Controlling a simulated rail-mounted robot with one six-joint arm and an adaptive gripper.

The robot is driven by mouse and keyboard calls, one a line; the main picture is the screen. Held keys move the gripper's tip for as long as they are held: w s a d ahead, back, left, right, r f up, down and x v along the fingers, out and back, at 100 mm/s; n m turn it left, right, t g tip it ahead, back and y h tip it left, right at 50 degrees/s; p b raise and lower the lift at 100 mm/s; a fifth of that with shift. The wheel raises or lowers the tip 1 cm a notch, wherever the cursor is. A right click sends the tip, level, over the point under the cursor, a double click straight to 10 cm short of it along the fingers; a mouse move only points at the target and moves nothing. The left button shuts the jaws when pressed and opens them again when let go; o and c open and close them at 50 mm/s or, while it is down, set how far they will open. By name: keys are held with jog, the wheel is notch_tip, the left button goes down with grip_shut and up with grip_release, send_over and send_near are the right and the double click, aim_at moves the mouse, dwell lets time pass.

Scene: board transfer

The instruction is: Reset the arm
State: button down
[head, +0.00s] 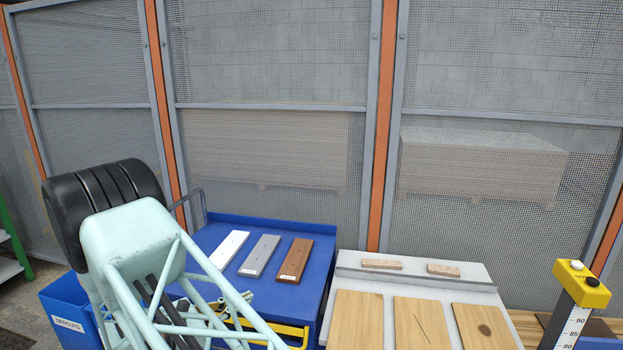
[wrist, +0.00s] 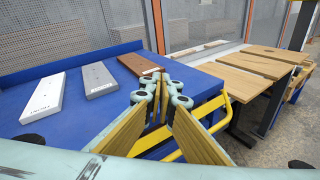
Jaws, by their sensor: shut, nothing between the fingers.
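My gripper (wrist: 163,104) shows in the wrist view with its wood-coloured finger pads. Its fingertips are together with nothing held between them. It hangs over the front edge of the blue table (wrist: 30,95), near the yellow rail. In the head view my pale green arm fills the lower left and hides part of the blue table. I cannot make out the fingertips there.
White (head: 228,249), grey (head: 260,255) and brown (head: 294,260) boards lie on the blue table. A pale table (head: 376,287) to the right bears wooden boards (head: 419,322). A blue offcuts bin (head: 68,312) stands left, a yellow-topped post (head: 581,284) right. Mesh fencing closes the back.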

jog(key=s+d+r+m+g+h, duration=0.1)
jog(key=d+r+m+g, duration=0.2)
jog(key=d+r, duration=0.45)
jog(key=s+d+r+m+g, duration=0.25)
jog(key=d+r, duration=0.25)
jog(key=d, duration=0.5)
jog(key=s+d+r+m+g+y, duration=0.25)
jog(key=s+d+r+m, duration=0.25)
jog(key=s+d+r, duration=0.4)
jog(key=s+d+r+m+g+y, duration=0.1)
jog(key=s+d+r+m+g, duration=0.25)
jog(key=s+d, duration=0.6)
jog(key=s+d+r+m+t+y, duration=0.1)
jog(key=s+d+r+m+y, duration=0.1)
jog(key=s, duration=0.7)
jog(key=s+d+r+m+t+y, duration=0.1)
jog(key=s+r+m+y, duration=0.2)
jog(key=s, duration=0.5)
jog(key=s+d+r+m+t+y, duration=0.1)
jog(key=s+d+r+m+y, duration=0.1)
jog(key=s+r+m, duration=0.3)
jog(key=shift+s+d+m+t+y, duration=0.35)
jog(key=shift+s+m+y, duration=0.25)
jog(key=shift+s, duration=1.75)
